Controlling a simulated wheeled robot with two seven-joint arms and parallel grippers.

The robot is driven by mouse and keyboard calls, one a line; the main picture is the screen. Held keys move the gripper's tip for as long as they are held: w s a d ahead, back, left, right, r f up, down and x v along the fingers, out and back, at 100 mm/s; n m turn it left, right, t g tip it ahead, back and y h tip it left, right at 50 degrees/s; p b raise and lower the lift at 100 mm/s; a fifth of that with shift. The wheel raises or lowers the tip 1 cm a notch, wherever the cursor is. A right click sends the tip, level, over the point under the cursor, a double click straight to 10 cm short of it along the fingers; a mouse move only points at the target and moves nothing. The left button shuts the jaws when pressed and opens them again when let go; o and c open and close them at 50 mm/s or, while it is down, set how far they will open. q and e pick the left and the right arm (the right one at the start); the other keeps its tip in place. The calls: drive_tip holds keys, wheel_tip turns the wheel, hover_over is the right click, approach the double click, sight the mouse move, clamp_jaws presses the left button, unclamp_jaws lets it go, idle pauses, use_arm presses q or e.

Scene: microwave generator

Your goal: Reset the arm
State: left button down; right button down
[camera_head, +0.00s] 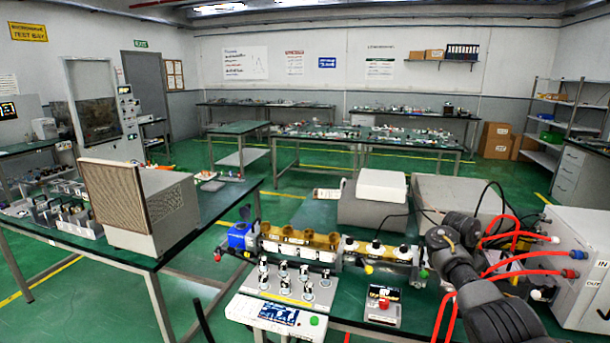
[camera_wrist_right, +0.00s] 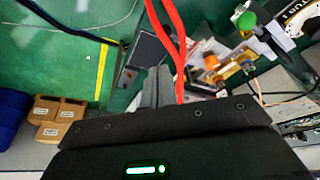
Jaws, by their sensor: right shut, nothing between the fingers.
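My right arm (camera_head: 485,295) reaches in from the lower right of the head view, over the bench beside the red hoses. Its fingers cannot be made out clearly there. In the right wrist view my right gripper (camera_wrist_right: 157,85) shows its grey fingers together, shut with nothing held. A red hose (camera_wrist_right: 172,35) passes close beside the fingers in that view; I cannot tell whether it touches them. My left gripper is not in view.
A white box with hose ports (camera_head: 585,265) stands at the right. The near bench holds a knob panel (camera_head: 290,285), a row of brass parts (camera_head: 300,243), a red button box (camera_head: 383,305) and a grey-white unit (camera_head: 372,200). Green floor lies open beyond.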

drive_tip(key=s+a+f+n, duration=0.1)
drive_tip(key=s+f+n, duration=0.3)
drive_tip(key=s+f, duration=0.75)
drive_tip(key=s+a+f+n+h+b, duration=0.1)
drive_tip(key=s+f+n, duration=0.25)
drive_tip(key=f, duration=1.45)
drive_tip(key=s+a+f+n, duration=0.25)
drive_tip(key=s+f, duration=0.55)
drive_tip(key=f, duration=0.7)
drive_tip(key=s+a+f+n+y+b, duration=0.1)
drive_tip(key=s+a+f+n, duration=0.15)
drive_tip(key=s+f, duration=0.65)
drive_tip(key=s+a+f+n+y, duration=0.15)
drive_tip(key=s+a+f, duration=0.3)
drive_tip(key=s, duration=0.85)
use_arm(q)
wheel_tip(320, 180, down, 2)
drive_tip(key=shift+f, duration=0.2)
use_arm(e)
drive_tip(key=s+a+f+n+y, duration=0.1)
drive_tip(key=s+a, duration=0.2)
drive_tip(key=s, duration=0.6)
drive_tip(key=s+a+f+y, duration=0.1)
drive_tip(key=s+a+f, duration=0.1)
drive_tip(key=s, duration=0.8)
drive_tip(key=shift+s+a+f+n+g, duration=0.15)
drive_tip(key=shift+a+f+n+g, duration=0.15)
drive_tip(key=shift+a+n, duration=0.1)
drive_tip(key=shift+y, duration=0.25)
